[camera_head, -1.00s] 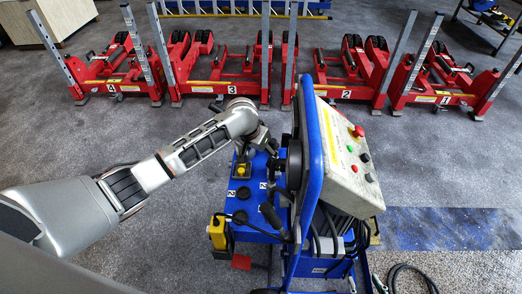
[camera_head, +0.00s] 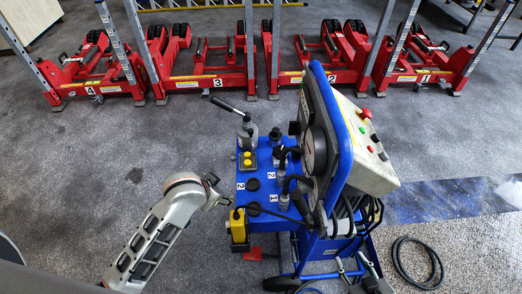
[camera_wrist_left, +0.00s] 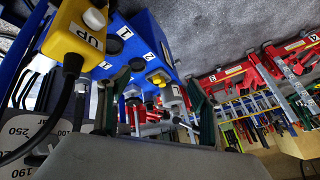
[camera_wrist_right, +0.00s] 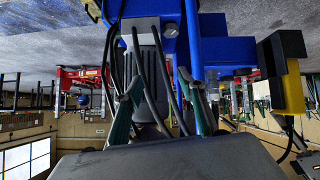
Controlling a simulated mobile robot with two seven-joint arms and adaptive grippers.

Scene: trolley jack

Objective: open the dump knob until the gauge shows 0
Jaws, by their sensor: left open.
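Two round black knobs, one (camera_head: 253,184) farther back and one (camera_head: 253,209) nearer, sit on the blue cart's top; I cannot tell which is the dump knob. Dark knobs also show in the left wrist view (camera_wrist_left: 113,45). A gauge (camera_head: 318,150) on the upright panel is seen nearly edge-on. Part of a dial (camera_wrist_left: 28,130) with printed numbers shows in the left wrist view; no needle can be read. My left gripper (camera_head: 220,198) is open and empty, left of the cart. My right gripper (camera_head: 353,264) is open, low beside the cart, with hoses (camera_wrist_right: 150,80) in front of it.
A yellow pendant (camera_head: 238,225) hangs at the cart's left edge. Levers (camera_head: 283,190) and a pump handle (camera_head: 220,103) stick up from the cart. A black hose (camera_head: 418,262) lies coiled on the floor at right. Red jacks (camera_head: 208,80) line the back. The floor at left is clear.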

